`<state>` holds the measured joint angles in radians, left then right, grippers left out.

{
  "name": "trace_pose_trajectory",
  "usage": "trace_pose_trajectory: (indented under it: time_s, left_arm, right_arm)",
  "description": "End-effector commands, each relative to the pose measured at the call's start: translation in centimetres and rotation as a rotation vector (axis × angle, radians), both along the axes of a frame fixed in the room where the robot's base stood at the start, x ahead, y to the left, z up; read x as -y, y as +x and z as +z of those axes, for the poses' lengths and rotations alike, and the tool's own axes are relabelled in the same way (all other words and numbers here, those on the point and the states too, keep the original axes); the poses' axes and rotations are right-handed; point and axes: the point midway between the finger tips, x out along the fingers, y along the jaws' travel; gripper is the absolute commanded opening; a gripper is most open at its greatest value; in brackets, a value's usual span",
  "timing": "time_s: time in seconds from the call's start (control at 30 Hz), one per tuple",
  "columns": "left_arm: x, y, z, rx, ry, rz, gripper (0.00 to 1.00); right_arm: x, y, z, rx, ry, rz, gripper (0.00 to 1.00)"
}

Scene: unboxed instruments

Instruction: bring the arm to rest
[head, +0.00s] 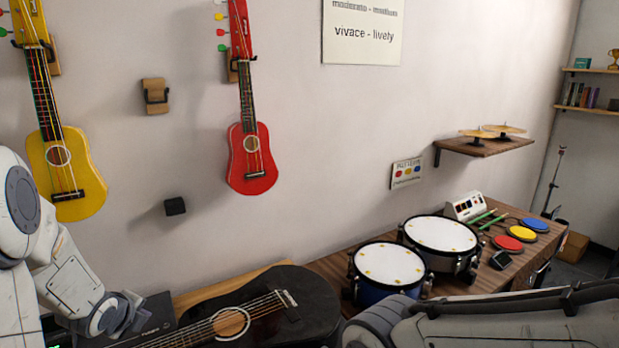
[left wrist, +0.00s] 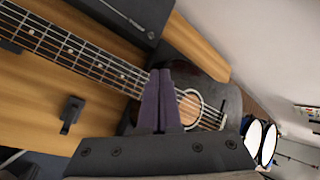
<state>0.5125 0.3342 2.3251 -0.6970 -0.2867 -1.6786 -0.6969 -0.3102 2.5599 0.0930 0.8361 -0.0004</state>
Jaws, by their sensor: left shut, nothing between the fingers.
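My left arm comes in from the left in the head view, bent downward, with its wrist end (head: 122,314) low beside the neck of a dark acoustic guitar (head: 318,298). In the left wrist view, the two purple fingers of my left gripper (left wrist: 160,98) are together and empty. They appear in front of the guitar (left wrist: 222,96), near its sound hole; I cannot tell the gap between them. My right arm (head: 500,322) crosses the bottom right of the head view; its gripper is out of frame.
A yellow ukulele (head: 85,178) and a red ukulele (head: 240,168) hang on the wall. Two drums (head: 388,264) and coloured pads (head: 508,243) occupy the wooden desk at right. A black box (left wrist: 130,14) lies by the guitar.

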Motion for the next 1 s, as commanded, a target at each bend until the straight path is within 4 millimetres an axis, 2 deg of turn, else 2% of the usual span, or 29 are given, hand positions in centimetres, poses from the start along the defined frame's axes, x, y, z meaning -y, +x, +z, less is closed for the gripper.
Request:
trace_pose_trajectory:
  time_s: [0.27,0.37,0.47,0.5,0.57,0.6,0.7,0.8,0.9,1.0]
  left_arm:
    - [8.3,-0.7,0.3,-0.054,-0.198,0.193,0.0]
    - [12.8,-2.2,0.3,-0.095,-0.302,0.307,0.0]
    - [18.3,-5.2,0.3,-0.159,-0.436,0.463,0.0]
    - [20.4,-6.8,0.2,-0.19,-0.485,0.532,0.0]
    - [23.3,-9.5,0.1,-0.241,-0.552,0.636,0.0]
    - [25.0,-11.5,0.0,-0.279,-0.59,0.706,0.0]
    - [28.6,-16.7,-0.2,-0.375,-0.655,0.871,0.0]
    - [30.7,-21.4,-0.3,-0.459,-0.68,1.012,0.0]
    - [31.8,-24.9,-0.2,-0.516,-0.679,1.114,0.0]
    - [32.2,-26.8,-0.1,-0.547,-0.672,1.173,0.0]
  right_arm:
    - [0.0,0.0,-1.4,0.0,0.0,0.0,0.5]
    - [0.0,0.0,-2.1,0.0,0.0,0.0,0.5]
    - [0.0,0.0,-3.0,0.0,0.0,0.0,0.5]
    - [0.0,0.0,-3.3,0.0,0.0,0.0,0.5]
    - [0.0,0.0,-3.8,0.0,0.0,0.0,0.5]
    - [0.0,0.0,-4.1,0.0,0.0,0.0,0.5]
    - [0.0,0.0,-4.8,0.0,0.0,0.0,0.5]
    - [0.0,0.0,-5.3,0.0,0.0,0.0,0.5]
    - [0.0,0.0,-5.6,0.0,0.0,0.0,0.5]
    - [0.0,0.0,-5.7,0.0,0.0,0.0,0.5]
